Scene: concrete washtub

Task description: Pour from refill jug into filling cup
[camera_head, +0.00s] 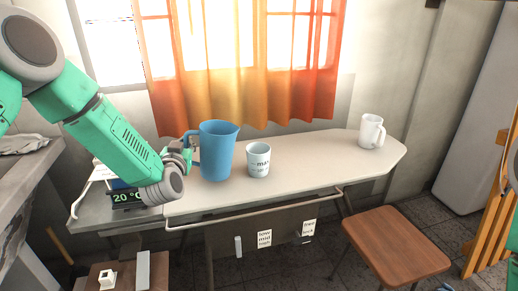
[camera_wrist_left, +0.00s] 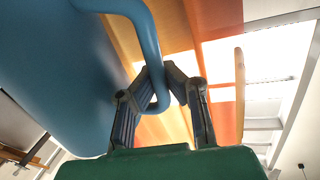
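The blue refill jug (camera_head: 217,152) is roughly upright at the left part of the ironing-board-like table, its handle toward the left. I cannot tell whether its base touches the surface. My left gripper (camera_head: 187,150) is at the handle; in the left wrist view its fingers (camera_wrist_left: 165,78) close around the blue handle (camera_wrist_left: 150,40), with the jug wall (camera_wrist_left: 60,80) beside them. The filling cup (camera_head: 258,161), pale with dark lettering, stands upright just right of the jug, close to it. The insides of jug and cup are hidden. My right gripper is out of view.
A white mug (camera_head: 371,131) stands at the table's right end. The pale tabletop (camera_head: 315,150) between cup and mug is clear. A dark display reading 20 °C (camera_head: 127,197) is at the left end. Orange curtains (camera_head: 250,80) hang behind. A wooden stool (camera_head: 390,243) stands in front right.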

